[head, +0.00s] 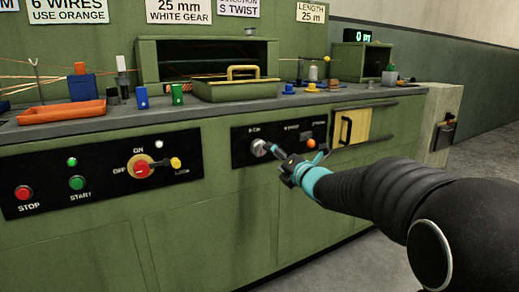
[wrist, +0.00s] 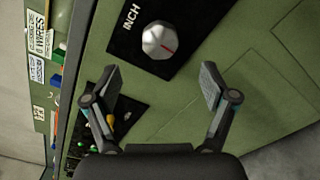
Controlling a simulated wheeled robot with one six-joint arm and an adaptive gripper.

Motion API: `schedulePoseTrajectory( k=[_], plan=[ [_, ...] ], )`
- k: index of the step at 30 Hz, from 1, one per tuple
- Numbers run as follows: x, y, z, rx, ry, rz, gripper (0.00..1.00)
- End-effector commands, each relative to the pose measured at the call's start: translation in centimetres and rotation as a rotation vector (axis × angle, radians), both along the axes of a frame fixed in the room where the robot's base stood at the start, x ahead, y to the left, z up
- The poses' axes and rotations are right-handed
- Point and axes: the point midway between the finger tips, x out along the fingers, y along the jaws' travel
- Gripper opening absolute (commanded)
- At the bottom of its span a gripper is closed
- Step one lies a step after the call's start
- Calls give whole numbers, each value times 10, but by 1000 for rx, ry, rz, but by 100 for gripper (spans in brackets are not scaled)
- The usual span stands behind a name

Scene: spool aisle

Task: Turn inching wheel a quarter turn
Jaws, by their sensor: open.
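The inching wheel is a small silver knob (head: 259,147) on a black panel at the front of the green machine. In the wrist view the knob (wrist: 161,41) shows a faceted rim and a red pointer line, beside the word INCH. My gripper (head: 278,151) is in front of the knob, a little to its right in the head view. In the wrist view the gripper (wrist: 160,82) has its two fingers spread wide, with the knob ahead of them and between their lines. The fingers look apart from the knob, and nothing is between them.
An orange button (head: 311,143) and small switches share the panel. A yellow door (head: 351,127) is to the right. A second black panel on the left carries a red-and-yellow rotary switch (head: 144,169) and stop and start buttons. Trays and small parts crowd the bench top.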

Motion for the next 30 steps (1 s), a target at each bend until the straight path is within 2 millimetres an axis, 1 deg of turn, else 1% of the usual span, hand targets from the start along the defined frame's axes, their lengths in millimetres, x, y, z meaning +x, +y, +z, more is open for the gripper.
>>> schedulePoseTrajectory(
  k=[1,9,15,21,29,30],
  plan=[
    [8,7,0,1,1,2,84],
    [50,34,0,1,2,-1,84],
    [72,49,0,1,2,-1,84],
    [82,55,0,1,2,-2,84],
    [83,56,0,1,2,-3,84],
    [83,56,0,1,2,-3,82]
  ],
)
